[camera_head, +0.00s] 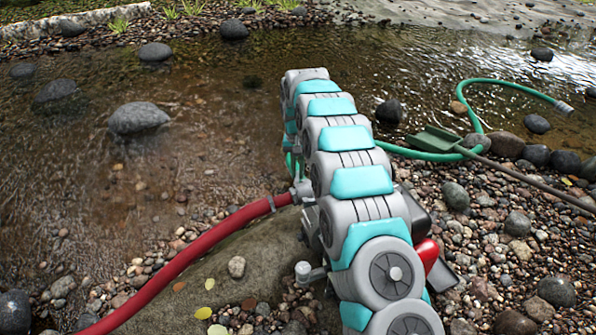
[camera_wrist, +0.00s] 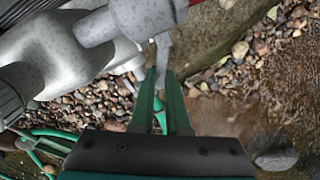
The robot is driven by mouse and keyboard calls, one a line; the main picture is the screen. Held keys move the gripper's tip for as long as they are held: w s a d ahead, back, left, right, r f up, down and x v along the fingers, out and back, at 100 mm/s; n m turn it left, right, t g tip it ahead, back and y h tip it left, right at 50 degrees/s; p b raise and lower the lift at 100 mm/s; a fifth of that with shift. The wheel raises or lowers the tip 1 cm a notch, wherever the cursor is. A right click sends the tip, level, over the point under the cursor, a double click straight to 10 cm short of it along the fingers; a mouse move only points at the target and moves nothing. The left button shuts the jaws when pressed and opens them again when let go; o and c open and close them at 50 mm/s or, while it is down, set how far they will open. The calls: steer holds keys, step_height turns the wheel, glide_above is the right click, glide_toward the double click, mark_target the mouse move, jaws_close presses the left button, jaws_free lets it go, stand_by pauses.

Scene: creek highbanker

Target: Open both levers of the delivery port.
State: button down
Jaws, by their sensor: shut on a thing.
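In the wrist view my gripper (camera_wrist: 161,78) has its two green fingers closed around the lower end of a thin grey lever (camera_wrist: 163,50). The lever hangs from a grey fitting, the delivery port (camera_wrist: 148,18). In the head view a grey coupling (camera_head: 301,189) joins the thick red hose (camera_head: 200,247) at the left of my arm. My arm hides most of the machine behind it and my fingers in that view. The second lever cannot be clearly made out in either view.
A red machine part (camera_head: 428,254) shows right of my arm. A green hose (camera_head: 478,128) and a green scoop-like tool (camera_head: 433,138) lie on the gravel at the right. A large flat rock (camera_head: 240,265) lies under the red hose. Shallow water with dark stones fills the left and back.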

mark_target(298, 174)
steer(key=shift+r, duration=0.1)
steer(key=c, duration=1.2)
jaws_free()
steer(key=shift+r, duration=0.1)
steer(key=shift+r, duration=3.75)
